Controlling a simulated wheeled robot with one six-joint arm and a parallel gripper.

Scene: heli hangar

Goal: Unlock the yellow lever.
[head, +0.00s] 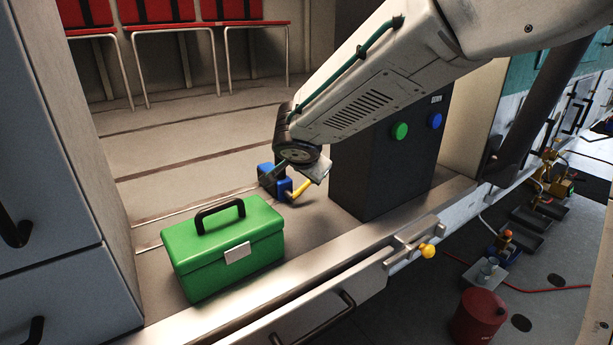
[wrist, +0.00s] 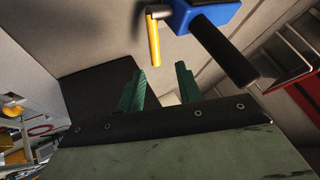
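The yellow lever (head: 303,189) sticks out from a blue body (head: 284,190) on the hangar deck, partly covered by my wrist in the head view. In the wrist view the yellow lever (wrist: 154,42) hangs from the blue body (wrist: 206,12), which also carries a thick black handle (wrist: 225,50). My gripper (wrist: 158,80) is open, its two teal fingers apart with nothing between them. The lever's free end appears just beyond the gap between the fingertips. I see no contact. The head view mostly hides the fingers.
A green toolbox (head: 225,250) stands left of the lever. A dark cabinet (head: 383,150) with green and blue buttons stands close on the right. A metal sill (head: 330,285) runs in front, with a yellow-knobbed latch (head: 428,250). Red seats (head: 190,45) line the back.

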